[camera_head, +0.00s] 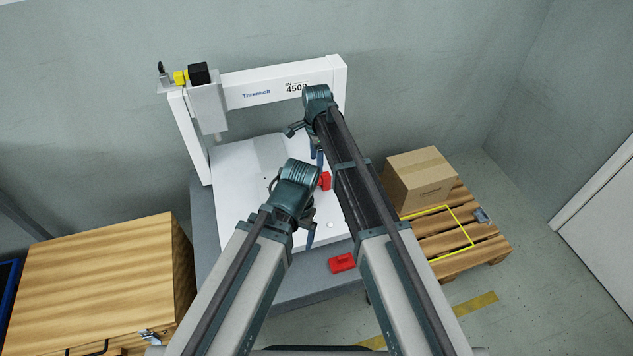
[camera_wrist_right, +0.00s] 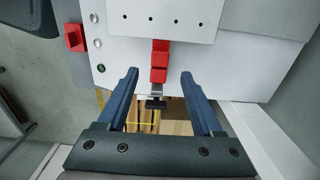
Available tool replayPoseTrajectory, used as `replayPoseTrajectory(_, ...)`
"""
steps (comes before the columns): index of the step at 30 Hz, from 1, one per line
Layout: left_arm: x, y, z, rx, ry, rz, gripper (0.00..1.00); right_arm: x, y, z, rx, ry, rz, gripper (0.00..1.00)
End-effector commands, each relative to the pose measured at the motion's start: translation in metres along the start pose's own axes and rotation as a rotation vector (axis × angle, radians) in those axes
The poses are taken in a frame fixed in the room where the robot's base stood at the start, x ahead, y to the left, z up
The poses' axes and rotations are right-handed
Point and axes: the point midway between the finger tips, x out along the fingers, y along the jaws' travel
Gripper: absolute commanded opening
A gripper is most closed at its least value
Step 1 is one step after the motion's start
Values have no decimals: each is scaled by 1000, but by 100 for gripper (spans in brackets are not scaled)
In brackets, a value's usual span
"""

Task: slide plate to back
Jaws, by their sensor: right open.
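The white plate (camera_wrist_right: 140,29) with a row of small dark holes lies at the top of the right wrist view. In the head view, the white work surface (camera_head: 240,190) under the gantry is partly hidden by my arms. A red clamp-like part (camera_wrist_right: 159,62) with a dark tip sits at the plate's near edge; its red shows in the head view (camera_head: 325,181). My right gripper (camera_wrist_right: 160,74) is open, its fingers either side of the red part, apparently empty. My left gripper (camera_head: 309,234) is over the work surface; its finger gap is hidden.
The white gantry (camera_head: 264,84) with a screwdriver head (camera_head: 207,100) stands at the back. A red box (camera_head: 342,262) is at the front edge. A wooden crate (camera_head: 95,275) stands left; a carton (camera_head: 420,180) on a pallet (camera_head: 480,245) stands right.

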Motion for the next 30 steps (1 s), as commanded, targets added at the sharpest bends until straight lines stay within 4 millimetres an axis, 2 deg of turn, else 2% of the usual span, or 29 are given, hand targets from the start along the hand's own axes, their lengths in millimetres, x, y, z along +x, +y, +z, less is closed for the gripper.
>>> replayPoseTrajectory(1, 15, 1, -1, 0, 0, 0, 87, 15, 0, 0, 0, 0, 0, 68)
replayPoseTrajectory(12, 63, 6, -4, 0, 0, -1, 87, 63, 0, 0, 0, 0, 0, 68)
replayPoseTrajectory(17, 72, 6, -4, 1, 0, -2, 87, 72, 0, 0, 0, 0, 0, 68)
replayPoseTrajectory(26, 71, 6, -4, 1, 0, -2, 87, 71, 0, 0, 0, 0, 0, 68)
replayPoseTrajectory(30, 71, 6, -4, 1, 0, -2, 87, 71, 0, 0, 0, 0, 0, 44)
